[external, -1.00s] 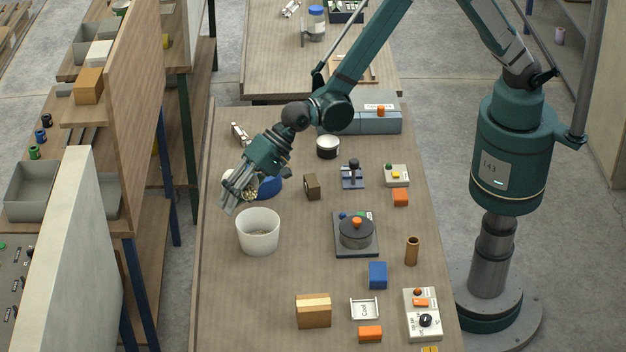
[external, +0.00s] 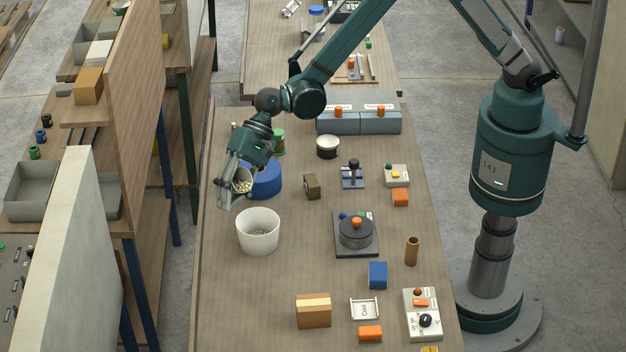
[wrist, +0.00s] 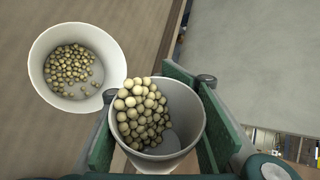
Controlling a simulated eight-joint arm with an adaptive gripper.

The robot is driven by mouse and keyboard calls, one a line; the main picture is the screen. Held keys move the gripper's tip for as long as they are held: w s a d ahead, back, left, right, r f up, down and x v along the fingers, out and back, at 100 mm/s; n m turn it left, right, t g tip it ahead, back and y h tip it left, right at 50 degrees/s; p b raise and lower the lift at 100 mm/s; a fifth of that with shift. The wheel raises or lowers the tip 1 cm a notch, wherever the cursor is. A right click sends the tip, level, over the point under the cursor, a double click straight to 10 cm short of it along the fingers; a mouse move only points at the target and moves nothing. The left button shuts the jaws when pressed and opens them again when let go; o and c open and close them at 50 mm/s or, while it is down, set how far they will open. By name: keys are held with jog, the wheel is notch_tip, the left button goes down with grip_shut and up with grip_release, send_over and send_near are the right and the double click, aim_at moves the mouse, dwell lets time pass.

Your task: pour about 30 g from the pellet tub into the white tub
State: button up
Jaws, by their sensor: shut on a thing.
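My gripper (external: 229,190) is shut on the pellet tub (external: 242,182), its fingers on either side of it. In the wrist view the pellet tub (wrist: 184,105) is a grey-white cup with many beige pellets heaped toward its left side, some at the rim. The tub looks tilted. The white tub (external: 258,233) stands upright on the bench, in front of and slightly right of my gripper in the external view. In the wrist view the white tub (wrist: 105,50) is at upper left, with a layer of pellets on its floor. No pellets show in the air.
A blue round object (external: 264,178) stands just right of my gripper, with a green spool-like item (external: 279,142) behind it. A small brown block (external: 312,186) and a dark round device (external: 356,232) lie to the right. The bench in front of the white tub is clear.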

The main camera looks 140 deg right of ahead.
jog(key=shift+w+d+f+m+t+y+b, duration=0.1)
jog(key=shift+d+f+m+y+b, duration=0.7)
jog(key=shift+y+b, duration=0.75)
jog(key=shift+d+f+m+t+y+b, duration=0.1)
jog(key=shift+d+f+m+y+b, duration=0.4)
jog(key=shift+m+y+b, duration=1)
jog(key=shift+w+d+f+m+t+y+b, duration=0.1)
jog(key=shift+d+f+m+y+b, duration=0.55)
jog(key=shift+b, duration=1.55)
jog(key=shift+d+r, duration=0.1)
jog(key=shift+r, duration=0.05)
jog(key=shift+r, duration=0.1)
